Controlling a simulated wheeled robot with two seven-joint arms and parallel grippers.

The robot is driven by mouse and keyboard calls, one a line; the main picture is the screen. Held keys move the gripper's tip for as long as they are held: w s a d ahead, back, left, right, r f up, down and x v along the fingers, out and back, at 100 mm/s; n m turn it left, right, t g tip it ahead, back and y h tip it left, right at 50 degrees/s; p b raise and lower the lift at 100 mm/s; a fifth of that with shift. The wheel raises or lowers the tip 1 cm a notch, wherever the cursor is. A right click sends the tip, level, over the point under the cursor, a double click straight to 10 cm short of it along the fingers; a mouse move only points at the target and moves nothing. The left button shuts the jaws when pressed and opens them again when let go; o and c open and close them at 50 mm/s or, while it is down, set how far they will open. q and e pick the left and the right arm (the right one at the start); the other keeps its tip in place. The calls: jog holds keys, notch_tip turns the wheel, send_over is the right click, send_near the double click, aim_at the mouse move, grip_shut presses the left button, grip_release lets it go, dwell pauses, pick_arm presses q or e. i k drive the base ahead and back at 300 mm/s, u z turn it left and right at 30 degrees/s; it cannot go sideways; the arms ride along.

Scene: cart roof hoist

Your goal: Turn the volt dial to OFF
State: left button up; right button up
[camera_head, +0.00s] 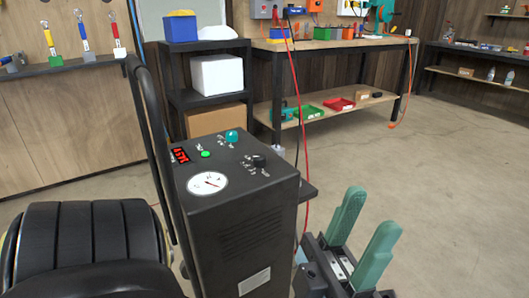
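A black charger cabinet (245,225) stands in the middle. Its top panel carries a teal knob (232,136) at the back and a black knob (259,161) at the right, each with small white markings around it. The markings are too small to read, so I cannot tell which knob is the volt dial or where either points.
A black ridged seat-like shape (85,240) fills the lower left. A red cable (300,90) hangs behind. Floor at right is clear.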

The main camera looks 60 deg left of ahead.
aim_at(260, 160)
jog(key=k, duration=0.9)
jog(key=u, duration=1.75)
jog(key=i, duration=0.5)
jog(key=z, duration=0.05)
